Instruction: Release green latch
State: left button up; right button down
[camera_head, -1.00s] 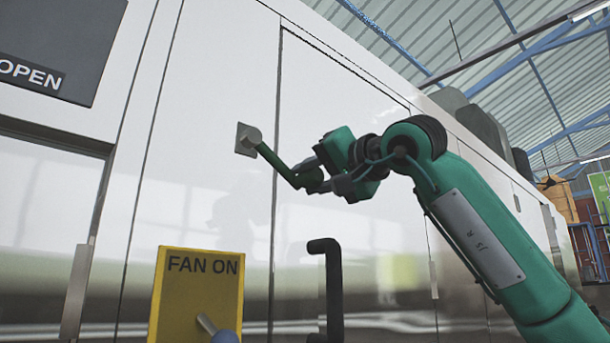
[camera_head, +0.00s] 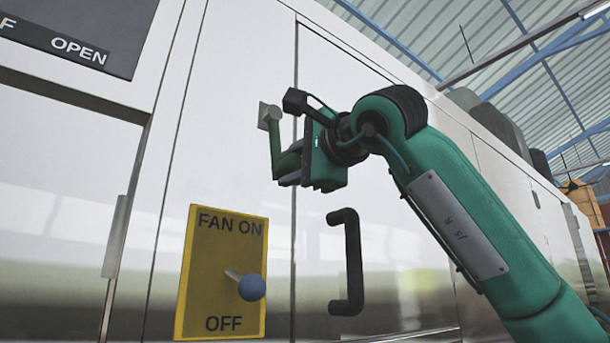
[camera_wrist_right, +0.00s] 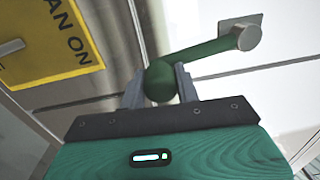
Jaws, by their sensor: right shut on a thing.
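The green latch (camera_head: 275,146) is a lever on a round grey pivot fixed to the white cabinet. In the head view it hangs nearly straight down from the pivot. My right gripper (camera_head: 287,176) is shut on the latch's lower end. In the right wrist view the latch arm (camera_wrist_right: 203,54) runs from the pivot to a round green knob, and the fingers of my right gripper (camera_wrist_right: 160,87) sit on either side of the knob. My left gripper is not in view.
A yellow FAN ON/OFF panel (camera_head: 209,270) with a blue-knobbed lever (camera_head: 251,287) is below left of the latch. A black door handle (camera_head: 353,262) is below right. A dark panel marked OPEN (camera_head: 85,30) is at upper left.

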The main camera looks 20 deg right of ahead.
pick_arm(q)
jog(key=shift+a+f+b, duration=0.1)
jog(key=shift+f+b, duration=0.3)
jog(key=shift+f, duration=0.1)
pick_arm(e)
jog(key=shift+s+a+f+m, duration=0.1)
jog(key=shift+s+a+m, duration=0.15)
jog(key=shift+a+m, duration=0.6)
jog(key=c, duration=1)
grip_release()
jog(key=shift+c, duration=0.2)
jog(key=shift+s+d, duration=0.2)
jog(key=shift+s, duration=0.3)
pick_arm(q)
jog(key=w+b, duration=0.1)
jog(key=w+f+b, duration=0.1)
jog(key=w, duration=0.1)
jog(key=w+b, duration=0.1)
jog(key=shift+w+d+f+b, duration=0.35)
jog(key=shift+b, duration=0.05)
pick_arm(e)
jog(key=v, duration=1.2)
jog(key=shift+s, duration=0.4)
jog(key=shift+d, duration=0.1)
